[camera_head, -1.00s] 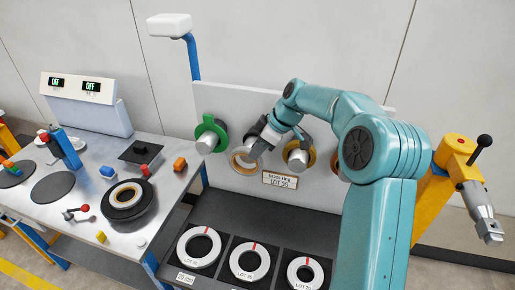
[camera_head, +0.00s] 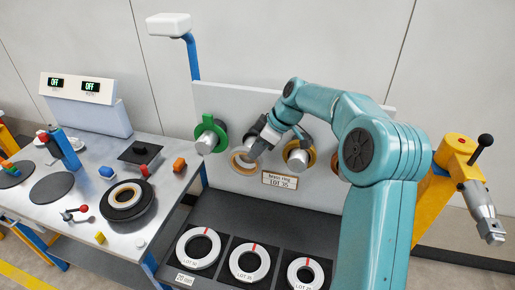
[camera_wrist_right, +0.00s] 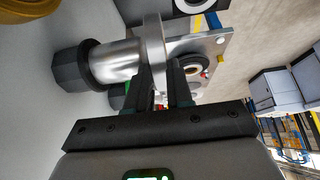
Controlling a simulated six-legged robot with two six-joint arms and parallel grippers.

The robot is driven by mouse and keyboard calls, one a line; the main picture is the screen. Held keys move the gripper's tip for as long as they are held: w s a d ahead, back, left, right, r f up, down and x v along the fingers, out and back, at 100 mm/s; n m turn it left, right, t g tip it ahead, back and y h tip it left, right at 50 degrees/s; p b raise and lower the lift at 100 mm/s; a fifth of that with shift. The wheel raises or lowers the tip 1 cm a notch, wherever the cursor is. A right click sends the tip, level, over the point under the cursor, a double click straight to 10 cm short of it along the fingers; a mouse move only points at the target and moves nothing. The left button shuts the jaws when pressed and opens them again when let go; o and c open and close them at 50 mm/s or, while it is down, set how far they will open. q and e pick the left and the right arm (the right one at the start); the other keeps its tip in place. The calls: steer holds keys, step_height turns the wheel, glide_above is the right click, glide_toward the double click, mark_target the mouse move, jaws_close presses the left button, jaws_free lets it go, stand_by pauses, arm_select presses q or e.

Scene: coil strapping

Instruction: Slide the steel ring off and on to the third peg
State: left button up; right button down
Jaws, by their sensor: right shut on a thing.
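My right gripper (camera_head: 257,150) is shut on the rim of a ring (camera_head: 236,166) in front of the grey peg panel. In the right wrist view the fingers (camera_wrist_right: 162,78) pinch the steel ring (camera_wrist_right: 153,38), seen edge-on. A silver peg (camera_wrist_right: 118,62) with a dark collar runs from the panel up to the ring. I cannot tell whether the ring still surrounds its tip. To the right in the head view, a peg (camera_head: 298,157) carries a brass-coloured ring (camera_head: 311,158). Another peg farther right is mostly hidden by my arm. My left gripper is out of view.
A peg with a green ring (camera_head: 208,124) is on the left of the panel (camera_head: 232,98). A sign (camera_head: 279,180) hangs below the pegs. Several lot rings (camera_head: 249,262) lie on the dark shelf. A cluttered bench (camera_head: 95,222) stands left; a yellow lever stand (camera_head: 453,165) stands right.

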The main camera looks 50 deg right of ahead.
steer(key=shift+d+r, duration=0.1)
steer(key=shift+r, duration=0.05)
steer(key=shift+w+d+p, duration=0.35)
steer(key=shift+d+p, duration=0.25)
steer(key=shift+d, duration=0.05)
steer(key=shift+w+d+p, duration=0.35)
steer(key=shift+d+p, duration=0.2)
steer(key=shift+d, duration=0.05)
steer(key=shift+w+d+p, duration=0.35)
steer(key=shift+d+p, duration=0.25)
steer(key=shift+d, duration=0.05)
steer(key=c, duration=0.9)
jaws_free()
steer(key=v, duration=1.6)
steer(key=shift+s+b, duration=0.2)
steer(key=shift+b, duration=0.1)
